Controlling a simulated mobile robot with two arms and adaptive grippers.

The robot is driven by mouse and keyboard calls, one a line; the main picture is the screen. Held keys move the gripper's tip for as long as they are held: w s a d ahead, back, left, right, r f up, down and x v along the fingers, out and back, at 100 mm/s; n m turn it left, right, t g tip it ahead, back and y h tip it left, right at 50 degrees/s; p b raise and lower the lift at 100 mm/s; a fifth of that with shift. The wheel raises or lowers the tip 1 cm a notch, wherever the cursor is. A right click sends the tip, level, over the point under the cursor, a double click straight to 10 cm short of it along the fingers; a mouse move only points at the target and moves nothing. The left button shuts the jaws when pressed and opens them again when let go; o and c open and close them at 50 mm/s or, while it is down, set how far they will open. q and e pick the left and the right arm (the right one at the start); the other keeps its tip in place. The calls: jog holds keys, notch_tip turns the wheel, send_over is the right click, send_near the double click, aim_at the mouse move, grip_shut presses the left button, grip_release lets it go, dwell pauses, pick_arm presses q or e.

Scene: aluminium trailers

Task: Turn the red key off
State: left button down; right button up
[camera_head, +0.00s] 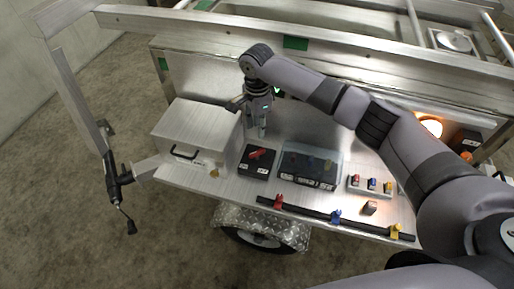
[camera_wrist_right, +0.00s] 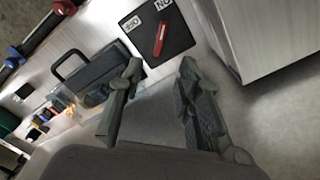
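The red key (camera_head: 257,154) is a small red handle on a black square switch plate (camera_head: 256,172) on the metal deck. In the right wrist view the red key (camera_wrist_right: 160,39) lies across the plate (camera_wrist_right: 178,36), one end toward the ON label and apart from the OFF label. My right gripper (camera_head: 257,133) points down behind the plate, beside the metal box. In its wrist view my right gripper (camera_wrist_right: 161,62) is open and empty, with the key beyond the fingertips, not touched. My left gripper is in neither view.
A metal box with a black handle (camera_head: 198,133) stands left of the plate. A clear-lidded black case (camera_head: 310,166) is close on the right. Further right is a block of small coloured switches (camera_head: 371,185). A black bar with coloured clips (camera_head: 310,212) runs along the front edge.

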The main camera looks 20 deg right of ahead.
aim_at(257, 151)
notch_tip(257, 151, down, 12)
jog(key=shift+r, duration=0.1)
jog(key=shift+c, duration=0.2)
grip_shut()
dwell(0.4)
